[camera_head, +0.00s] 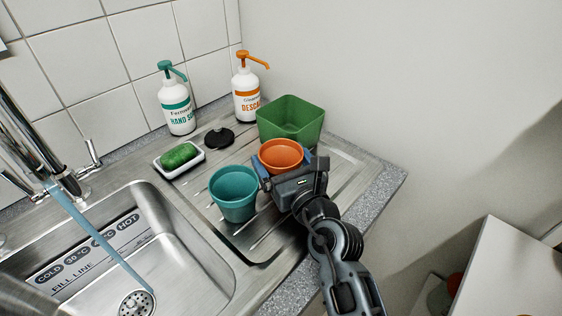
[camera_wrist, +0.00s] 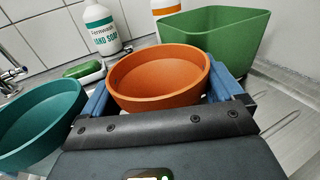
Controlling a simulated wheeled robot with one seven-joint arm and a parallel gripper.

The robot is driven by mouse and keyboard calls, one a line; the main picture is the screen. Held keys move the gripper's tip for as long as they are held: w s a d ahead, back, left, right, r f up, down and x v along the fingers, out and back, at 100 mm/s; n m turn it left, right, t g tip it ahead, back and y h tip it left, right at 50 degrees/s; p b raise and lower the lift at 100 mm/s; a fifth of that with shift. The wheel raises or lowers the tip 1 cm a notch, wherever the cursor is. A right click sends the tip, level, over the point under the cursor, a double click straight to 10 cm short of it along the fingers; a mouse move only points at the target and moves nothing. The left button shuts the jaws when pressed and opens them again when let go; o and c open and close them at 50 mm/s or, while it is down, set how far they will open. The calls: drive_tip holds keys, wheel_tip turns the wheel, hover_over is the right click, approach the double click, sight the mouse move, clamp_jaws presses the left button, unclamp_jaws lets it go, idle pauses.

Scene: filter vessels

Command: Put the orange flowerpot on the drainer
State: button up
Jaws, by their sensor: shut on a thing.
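The orange flowerpot (camera_head: 281,155) is upright between the fingers of my gripper (camera_head: 287,166), over the ribbed metal drainer (camera_head: 345,165). In the wrist view the orange flowerpot (camera_wrist: 158,77) shows its open, empty inside, with a blue finger of my gripper (camera_wrist: 165,95) on each side. My gripper is shut on the pot. The pot's base is hidden by the gripper, so I cannot tell whether it touches the drainer.
A teal pot (camera_head: 233,193) stands close on the left. A green square container (camera_head: 291,122) stands just behind. A soap dish (camera_head: 180,160), a black plug (camera_head: 218,138), a hand soap bottle (camera_head: 176,105) and a descaler bottle (camera_head: 246,90) are farther back. Water runs into the sink (camera_head: 180,235).

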drive_tip(key=shift+f, duration=0.15)
drive_tip(key=o, duration=0.7)
drive_tip(key=shift+s+d+r, duration=0.1)
drive_tip(key=shift+r, duration=0.1)
drive_tip(key=p+v, duration=0.3)
drive_tip(key=v, duration=0.7)
drive_tip(key=shift+p, duration=0.35)
drive_tip(key=shift+v, duration=0.85)
